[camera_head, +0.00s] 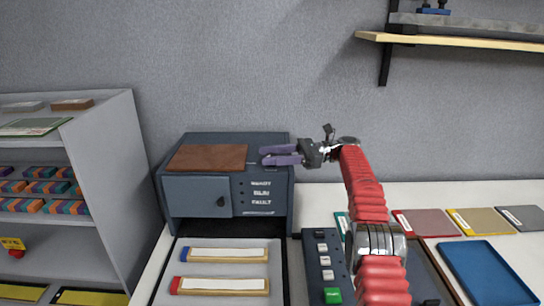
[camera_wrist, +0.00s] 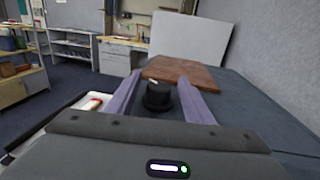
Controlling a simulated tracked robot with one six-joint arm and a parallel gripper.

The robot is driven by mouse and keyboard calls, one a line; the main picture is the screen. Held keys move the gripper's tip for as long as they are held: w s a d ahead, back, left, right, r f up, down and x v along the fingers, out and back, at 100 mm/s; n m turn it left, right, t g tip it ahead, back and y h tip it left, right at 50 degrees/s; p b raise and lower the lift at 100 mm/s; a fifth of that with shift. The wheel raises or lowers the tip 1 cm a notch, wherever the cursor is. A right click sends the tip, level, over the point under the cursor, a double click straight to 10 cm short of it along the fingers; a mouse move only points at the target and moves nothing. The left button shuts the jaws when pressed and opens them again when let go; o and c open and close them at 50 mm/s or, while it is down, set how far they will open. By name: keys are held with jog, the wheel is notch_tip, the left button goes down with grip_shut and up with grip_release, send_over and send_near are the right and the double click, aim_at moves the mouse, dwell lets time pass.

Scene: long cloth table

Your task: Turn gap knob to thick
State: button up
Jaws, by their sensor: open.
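A black round knob (camera_wrist: 158,97) with a small pale mark on it stands on the top of the dark blue-grey machine (camera_head: 195,197). My gripper (camera_head: 262,155) is over the right part of the machine's top, pointing left. Its two purple fingers are apart, and in the wrist view they lie one on each side of the knob (camera_wrist: 158,78). I cannot tell whether either finger touches it. The knob does not show clearly in the head view. No thick or thin marking can be read.
A brown board (camera_head: 207,157) lies on the machine's top beyond the knob. A tray with two pale bars (camera_head: 225,254) is in front. A button panel (camera_head: 324,262) with a green button stands beside it. Coloured sheets and a blue tray (camera_head: 487,272) lie right. A shelf unit stands left.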

jog(key=shift+r, duration=0.1)
jog(key=shift+s+a+r+t+h, duration=0.2)
jog(key=shift+a+r+t+h, duration=0.1)
jog(key=shift+r, duration=0.3)
jog(key=shift+s+a+r+t+h, duration=0.2)
jog(key=shift+r+t+h, duration=0.1)
jog(key=shift+r, duration=0.25)
jog(key=s+d+r+n+t+h, duration=0.2)
jog(key=s+n+h, duration=0.15)
jog(key=s, duration=0.65)
jog(key=s+d+r+n+t+h, duration=0.25)
jog(key=s+h, duration=0.25)
jog(key=s, duration=0.4)
jog(key=s+d+f+n+h, duration=0.2)
jog(key=s+d+f+n, duration=0.1)
jog(key=s, duration=0.6)
jog(key=s+d+f+n+t+h, duration=0.1)
jog(key=s+d+f+n+h, duration=0.2)
jog(key=s, duration=0.6)
jog(key=s+d+f+n+t+h, duration=0.1)
jog(key=s+d+f+n+h, duration=0.2)
jog(key=s+d+f, duration=0.3)
jog(key=s+f+n, duration=0.1)
jog(key=s, duration=0.2)
jog(key=shift+d+f, duration=0.25)
jog(key=shift+t, duration=0.25)
